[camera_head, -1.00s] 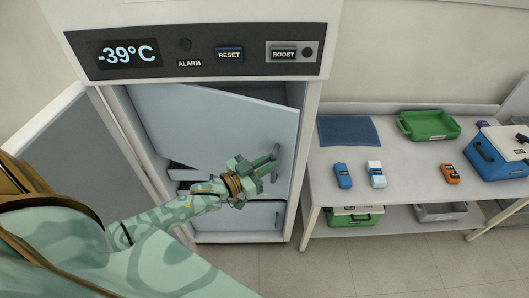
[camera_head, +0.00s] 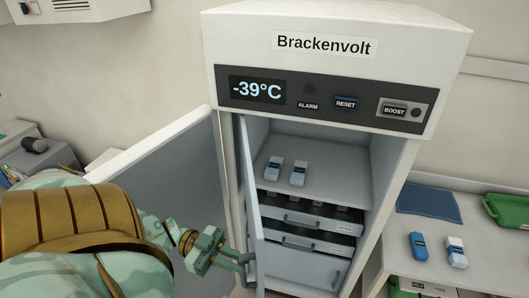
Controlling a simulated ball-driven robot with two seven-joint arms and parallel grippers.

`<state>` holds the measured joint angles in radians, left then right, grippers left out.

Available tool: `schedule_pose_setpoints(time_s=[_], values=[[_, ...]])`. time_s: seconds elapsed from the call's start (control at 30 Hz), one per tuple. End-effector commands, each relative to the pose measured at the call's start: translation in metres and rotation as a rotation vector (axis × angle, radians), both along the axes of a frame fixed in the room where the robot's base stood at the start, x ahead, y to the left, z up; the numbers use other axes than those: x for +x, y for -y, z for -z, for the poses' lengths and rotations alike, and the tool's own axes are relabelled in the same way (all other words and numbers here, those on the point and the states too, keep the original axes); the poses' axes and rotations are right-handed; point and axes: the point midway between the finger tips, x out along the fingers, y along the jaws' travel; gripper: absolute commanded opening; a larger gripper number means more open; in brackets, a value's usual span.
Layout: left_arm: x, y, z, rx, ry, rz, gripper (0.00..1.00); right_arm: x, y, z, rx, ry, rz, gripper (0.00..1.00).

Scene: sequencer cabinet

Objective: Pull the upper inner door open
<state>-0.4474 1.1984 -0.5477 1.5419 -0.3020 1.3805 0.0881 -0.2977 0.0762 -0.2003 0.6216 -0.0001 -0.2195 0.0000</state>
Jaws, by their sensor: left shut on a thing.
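The upper inner door (camera_head: 249,195) of the Brackenvolt cabinet (camera_head: 345,62) is swung wide open to the left and shows nearly edge-on. Behind it the upper compartment is exposed. My left gripper (camera_head: 240,261) is at the door's free edge, low down, shut on its handle (camera_head: 247,258); the gripper partly hides the handle. The lower inner door (camera_head: 305,265) is below the opening and looks closed. My right gripper is not in view.
The outer door (camera_head: 165,170) stands open at left.

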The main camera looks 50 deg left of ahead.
Motion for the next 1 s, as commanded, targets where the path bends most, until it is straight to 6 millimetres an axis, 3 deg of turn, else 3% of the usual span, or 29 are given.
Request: schedule_pose_setpoints(time_s=[0.23,0.67,0.7,0.73,1.0], values=[[-0.018,-0.016,0.0,-0.001,0.0,-0.003,0.0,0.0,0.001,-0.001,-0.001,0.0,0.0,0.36],[-0.019,-0.019,-0.001,-0.001,0.003,-0.005,0.0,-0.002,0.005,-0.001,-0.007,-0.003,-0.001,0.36],[-0.019,-0.019,-0.001,0.0,0.004,-0.005,0.25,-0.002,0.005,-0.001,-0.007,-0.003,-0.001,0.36],[-0.019,-0.019,-0.001,-0.001,0.003,-0.005,0.34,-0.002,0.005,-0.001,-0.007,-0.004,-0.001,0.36],[-0.02,-0.018,-0.001,0.0,0.002,-0.004,0.36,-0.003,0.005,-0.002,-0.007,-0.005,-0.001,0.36]])
